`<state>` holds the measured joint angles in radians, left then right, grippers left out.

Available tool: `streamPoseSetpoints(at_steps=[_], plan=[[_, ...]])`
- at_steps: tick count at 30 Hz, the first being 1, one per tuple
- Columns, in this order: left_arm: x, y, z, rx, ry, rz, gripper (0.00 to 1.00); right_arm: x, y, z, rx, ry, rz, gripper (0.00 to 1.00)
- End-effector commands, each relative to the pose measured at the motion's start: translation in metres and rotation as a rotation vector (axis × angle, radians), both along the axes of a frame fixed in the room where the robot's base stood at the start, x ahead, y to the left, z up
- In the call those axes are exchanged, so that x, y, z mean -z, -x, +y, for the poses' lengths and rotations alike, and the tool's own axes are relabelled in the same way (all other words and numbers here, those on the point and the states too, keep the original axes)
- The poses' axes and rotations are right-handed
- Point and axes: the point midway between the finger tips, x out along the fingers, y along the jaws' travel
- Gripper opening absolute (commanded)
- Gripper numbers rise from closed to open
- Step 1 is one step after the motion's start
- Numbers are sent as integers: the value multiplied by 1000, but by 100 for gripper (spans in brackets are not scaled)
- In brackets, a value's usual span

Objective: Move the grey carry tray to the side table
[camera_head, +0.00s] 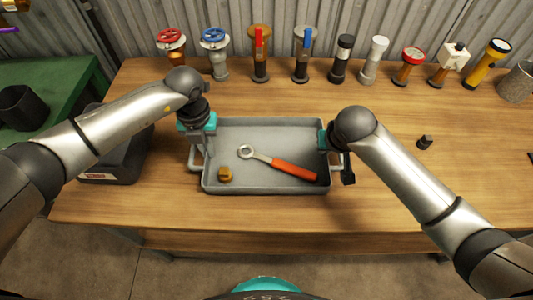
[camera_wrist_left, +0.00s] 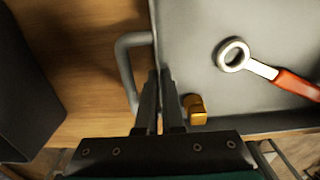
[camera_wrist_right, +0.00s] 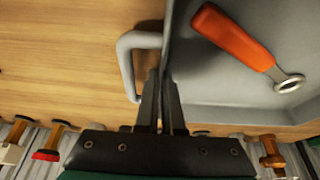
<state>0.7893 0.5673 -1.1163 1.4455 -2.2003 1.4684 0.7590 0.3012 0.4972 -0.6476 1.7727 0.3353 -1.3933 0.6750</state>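The grey carry tray (camera_head: 270,125) is on the wooden bench in front of me. It holds a wrench with a red handle (camera_head: 292,170) and a small brass fitting (camera_head: 225,174). My left gripper (camera_head: 202,150) is at the tray's left side, its fingers close together on the side wall by the left handle (camera_wrist_left: 125,62). My right gripper (camera_head: 338,160) is likewise at the right side by the right handle (camera_wrist_right: 126,62). Fingertip contact is partly hidden. A green table (camera_head: 55,75), which looks like the side table, stands at the far left.
A black cup (camera_head: 22,108) stands on the green table. A dark box (camera_head: 115,160) sits on the bench left of the tray. Several valves and torches line the back, including a red-wheeled valve (camera_head: 171,42). A small black part (camera_head: 425,142) lies right of the tray.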

Motion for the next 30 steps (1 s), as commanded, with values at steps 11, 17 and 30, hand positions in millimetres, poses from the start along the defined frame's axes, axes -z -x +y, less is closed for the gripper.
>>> streamPoseSetpoints(at_steps=[11,17,30], plan=[[-1,-1,0,0,0,-2,0,0,0,0,0,0,-1,0],[-2,-1,0,0,1,-4,0,-2,-1,0,0,-1,-4,0],[-19,-1,0,0,1,-3,0,-19,-1,0,0,-1,-3,0]])
